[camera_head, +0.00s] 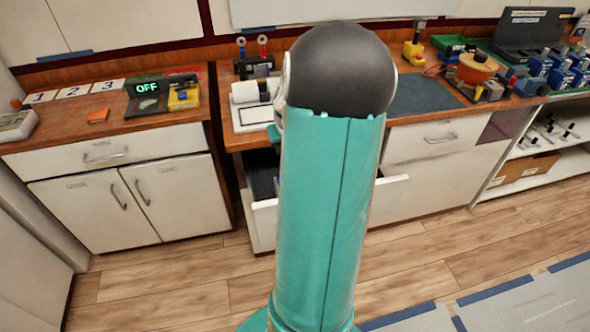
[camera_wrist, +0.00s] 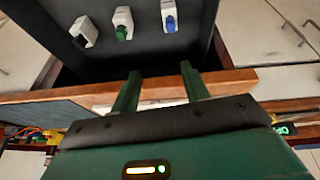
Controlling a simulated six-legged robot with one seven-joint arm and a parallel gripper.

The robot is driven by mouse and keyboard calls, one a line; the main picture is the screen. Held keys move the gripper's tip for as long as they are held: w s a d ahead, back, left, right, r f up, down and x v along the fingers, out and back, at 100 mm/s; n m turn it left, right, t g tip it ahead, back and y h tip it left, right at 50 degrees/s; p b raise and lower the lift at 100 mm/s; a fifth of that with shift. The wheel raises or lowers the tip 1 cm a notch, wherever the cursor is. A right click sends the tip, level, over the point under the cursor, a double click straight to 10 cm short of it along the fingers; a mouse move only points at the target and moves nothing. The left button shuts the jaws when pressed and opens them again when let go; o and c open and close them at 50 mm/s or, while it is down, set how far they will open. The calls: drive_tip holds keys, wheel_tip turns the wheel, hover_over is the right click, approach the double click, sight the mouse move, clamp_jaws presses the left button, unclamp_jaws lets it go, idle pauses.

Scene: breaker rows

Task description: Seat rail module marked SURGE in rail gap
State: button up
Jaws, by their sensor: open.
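In the wrist view my gripper (camera_wrist: 160,68) is open, its two green fingers apart with nothing between them. The fingers point toward an open drawer with a dark interior (camera_wrist: 150,52). Three white modules lie in it: one with a black part (camera_wrist: 84,32), one with a green part (camera_wrist: 123,24) and one with a blue part (camera_wrist: 169,16). All three lie beyond the fingertips, untouched. No SURGE marking is readable on them. In the head view the drawer (camera_head: 264,204) stands open, partly behind my arm, which hides my gripper. I cannot make out the rail gap.
A left cabinet top holds number cards (camera_head: 73,92), an OFF display (camera_head: 147,88) and a yellow block (camera_head: 184,96). The right bench carries a dark mat (camera_head: 422,95), an orange-topped device (camera_head: 477,68) and several blue blocks. An open shelf (camera_head: 570,160) stands far right. Floor in front is clear.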

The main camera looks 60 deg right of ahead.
drive_tip(key=s+d+f+m, duration=0.2)
drive_tip(key=s+d+f, duration=0.4)
drive_tip(key=s+d, duration=0.15)
drive_tip(key=x, duration=0.8)
drive_tip(key=shift+w+d, duration=0.3)
drive_tip(key=shift+w, duration=0.05)
drive_tip(key=x, duration=0.5)
drive_tip(key=shift+d+f, duration=0.15)
drive_tip(key=shift+f, duration=0.1)
drive_tip(key=shift+c, duration=0.3)
clamp_jaws()
